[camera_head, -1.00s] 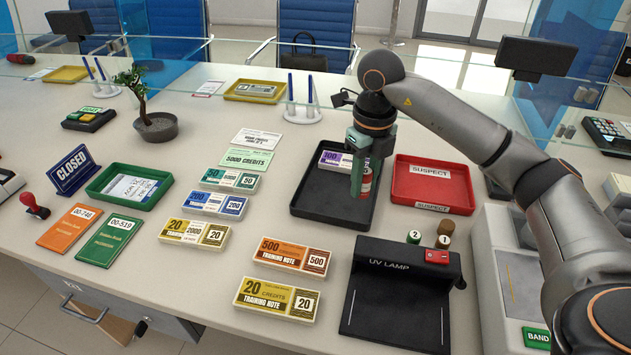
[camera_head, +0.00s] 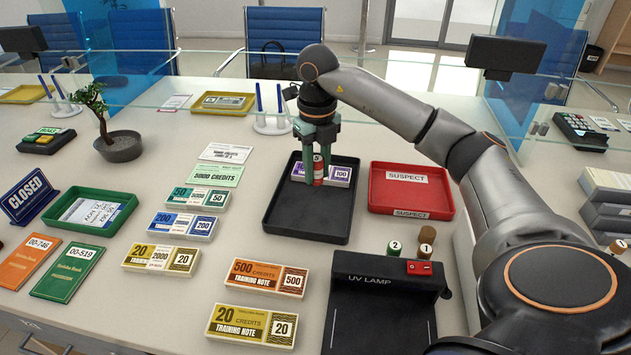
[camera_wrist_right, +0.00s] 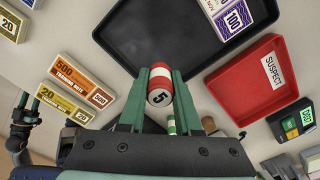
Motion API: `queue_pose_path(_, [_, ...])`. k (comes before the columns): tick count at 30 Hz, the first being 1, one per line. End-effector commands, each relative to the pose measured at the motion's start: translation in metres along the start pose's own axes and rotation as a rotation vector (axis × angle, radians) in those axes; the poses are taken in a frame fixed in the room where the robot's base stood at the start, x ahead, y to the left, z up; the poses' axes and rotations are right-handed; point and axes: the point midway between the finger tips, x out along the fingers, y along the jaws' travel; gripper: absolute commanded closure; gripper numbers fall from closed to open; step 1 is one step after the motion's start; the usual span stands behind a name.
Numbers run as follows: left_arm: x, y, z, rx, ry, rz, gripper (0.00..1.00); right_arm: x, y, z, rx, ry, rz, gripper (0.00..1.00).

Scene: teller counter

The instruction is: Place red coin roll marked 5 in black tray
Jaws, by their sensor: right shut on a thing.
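The red coin roll (camera_head: 319,169), with a white band and a 5 on its end, is held between the fingers of my right gripper (camera_head: 318,172). In the right wrist view the roll (camera_wrist_right: 160,86) shows between the two green fingers (camera_wrist_right: 161,98). The roll is over the back part of the black tray (camera_head: 300,228), in front of a purple 100 note bundle (camera_head: 340,173) lying in that tray. I cannot tell whether the roll touches the tray floor. The black tray (camera_wrist_right: 190,60) also shows in the wrist view.
A red SUSPECT tray (camera_head: 411,207) stands right of the black tray. Coin rolls marked 2 (camera_head: 395,249) and 1 (camera_head: 426,241) stand behind the UV lamp (camera_head: 380,290). Note bundles lie to the left. The front of the black tray is clear.

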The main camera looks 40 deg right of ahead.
Motion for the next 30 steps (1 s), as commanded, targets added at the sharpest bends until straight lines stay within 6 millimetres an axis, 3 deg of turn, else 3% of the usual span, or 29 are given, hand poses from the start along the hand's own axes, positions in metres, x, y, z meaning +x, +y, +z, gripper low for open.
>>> queue_pose_path(6, [0.002,0.0,0.004,0.0,-0.003,0.001,0.5,0.034,-0.021,0.032,0.002,0.003,0.001,1.0])
queue_pose_path(12, [0.004,0.001,0.007,0.001,-0.011,0.004,0.5,0.057,-0.032,0.049,0.0,-0.001,0.001,1.0])
queue_pose_path(20, [0.004,0.002,0.007,0.001,-0.009,0.005,0.5,0.069,-0.037,0.057,0.0,-0.001,0.001,1.0])
queue_pose_path(25, [0.005,0.002,0.007,0.001,-0.007,0.005,0.5,0.095,-0.037,0.056,-0.003,0.002,0.0,1.0])
queue_pose_path(30, [0.004,0.002,0.008,0.0,-0.008,0.005,0.5,0.098,-0.037,0.057,-0.002,-0.002,0.0,1.0])
